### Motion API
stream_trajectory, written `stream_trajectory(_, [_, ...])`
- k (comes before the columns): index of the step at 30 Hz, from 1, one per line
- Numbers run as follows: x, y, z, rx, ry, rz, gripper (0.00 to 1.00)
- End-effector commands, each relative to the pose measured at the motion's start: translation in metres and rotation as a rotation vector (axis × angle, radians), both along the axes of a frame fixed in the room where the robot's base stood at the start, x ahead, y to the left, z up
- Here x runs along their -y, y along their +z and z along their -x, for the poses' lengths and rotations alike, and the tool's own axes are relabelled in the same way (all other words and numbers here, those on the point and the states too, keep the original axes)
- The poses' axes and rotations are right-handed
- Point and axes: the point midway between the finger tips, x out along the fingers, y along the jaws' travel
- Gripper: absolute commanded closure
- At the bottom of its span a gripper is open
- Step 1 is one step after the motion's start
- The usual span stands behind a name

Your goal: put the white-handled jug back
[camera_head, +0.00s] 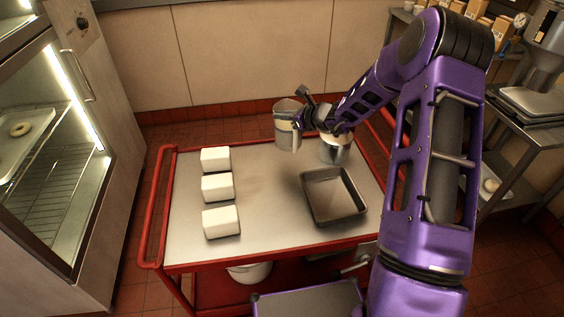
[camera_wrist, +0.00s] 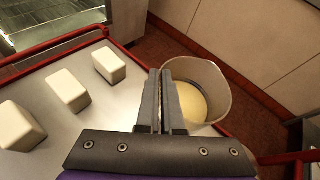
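The white-handled jug (camera_head: 287,122) is a clear, greyish vessel at the back edge of the cart, with its pale handle (camera_head: 296,140) facing the front right. In the wrist view the jug (camera_wrist: 222,92) looks wide-mouthed, with beige contents low inside. My gripper (camera_head: 304,116) is at the jug's handle side. In the wrist view its two fingers (camera_wrist: 161,100) are close together against the jug's near side and appear shut on the handle, which they hide. I cannot tell whether the jug's base touches the cart.
The red-framed cart (camera_head: 260,200) carries several white blocks (camera_head: 217,188) on the left, an empty dark tray (camera_head: 333,195) at right and a metal pot (camera_head: 335,151) below my wrist. Its middle is clear. A lit cabinet (camera_head: 50,150) stands left; a shelf (camera_head: 520,135) stands right.

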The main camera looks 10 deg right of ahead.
Motion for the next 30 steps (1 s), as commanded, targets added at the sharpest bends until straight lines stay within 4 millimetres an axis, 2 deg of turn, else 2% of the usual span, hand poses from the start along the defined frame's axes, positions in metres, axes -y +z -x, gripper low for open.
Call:
stream_trajectory(3, [0.000,-0.005,-0.001,0.003,0.001,0.000,1.00])
stream_trajectory(12, [0.000,-0.054,-0.001,0.003,0.001,-0.001,1.00])
stream_trajectory(17, [0.000,-0.063,-0.001,0.005,0.000,-0.001,1.00])
stream_trajectory(25, [-0.001,-0.095,-0.001,0.004,0.001,-0.001,1.00])
stream_trajectory(30, [0.000,-0.098,-0.001,0.006,0.001,-0.001,1.00])
